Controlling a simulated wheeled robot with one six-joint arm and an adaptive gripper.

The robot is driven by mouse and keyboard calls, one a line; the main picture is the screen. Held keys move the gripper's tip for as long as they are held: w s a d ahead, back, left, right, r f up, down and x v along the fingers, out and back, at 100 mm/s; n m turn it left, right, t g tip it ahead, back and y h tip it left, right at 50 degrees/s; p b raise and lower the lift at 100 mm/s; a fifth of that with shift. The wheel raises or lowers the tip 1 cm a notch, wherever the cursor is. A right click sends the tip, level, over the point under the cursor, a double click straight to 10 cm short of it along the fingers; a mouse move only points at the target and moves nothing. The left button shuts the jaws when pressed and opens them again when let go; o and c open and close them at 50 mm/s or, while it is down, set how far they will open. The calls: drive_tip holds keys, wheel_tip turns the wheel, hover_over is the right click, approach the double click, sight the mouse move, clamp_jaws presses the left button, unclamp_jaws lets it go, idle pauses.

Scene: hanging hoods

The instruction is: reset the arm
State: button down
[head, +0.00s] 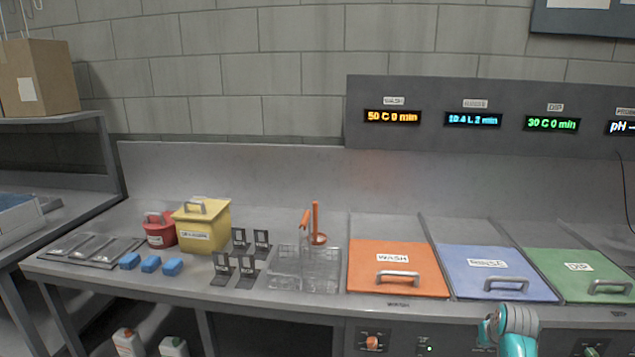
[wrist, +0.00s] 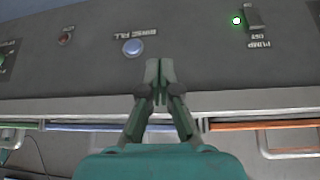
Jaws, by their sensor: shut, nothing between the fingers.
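My gripper shows in the wrist view (wrist: 159,82) with its two fingers together and nothing between them. It is in front of the grey control panel (wrist: 200,60) of the bench, close to a blue button (wrist: 132,46). I cannot tell whether the fingertips touch the panel. In the head view part of my arm (head: 515,325) shows at the lower right, in front of the bench edge below the blue lid. The fingers are not visible in that view.
Orange (head: 395,265), blue (head: 495,275) and green (head: 580,275) lids with handles lie on the bench. To the left stand a clear rack (head: 305,270), a yellow box (head: 202,225), a red container (head: 159,232) and blue blocks (head: 151,264).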

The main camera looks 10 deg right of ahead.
drive_tip(key=s+a+f+n+t, duration=0.1)
drive_tip(key=s+a+f+t, duration=0.1)
drive_tip(key=s+a+f, duration=1)
drive_tip(key=s+a+f+n+t, duration=0.1)
drive_tip(key=s+a+f, duration=0.1)
drive_tip(key=s+a, duration=0.4)
drive_tip(key=s+a+f+t, duration=0.1)
drive_tip(key=s+a+f, duration=0.2)
drive_tip(key=s+a, duration=0.35)
drive_tip(key=s+a+r+n+t, duration=0.1)
drive_tip(key=s+a+r, duration=0.25)
drive_tip(key=s, duration=0.45)
drive_tip(key=s+a+r+t, duration=0.2)
drive_tip(key=s+a+r, duration=0.15)
drive_tip(key=s, duration=0.35)
drive_tip(key=s+a+r+n+t+y, duration=0.1)
drive_tip(key=s+a+r, duration=0.3)
drive_tip(key=s+r, duration=0.9)
wheel_tip(320, 180, up, 3)
drive_tip(key=shift+s+f+t+y, duration=0.1)
drive_tip(key=shift+s+t+y, duration=0.3)
drive_tip(key=shift+t+y, duration=0.3)
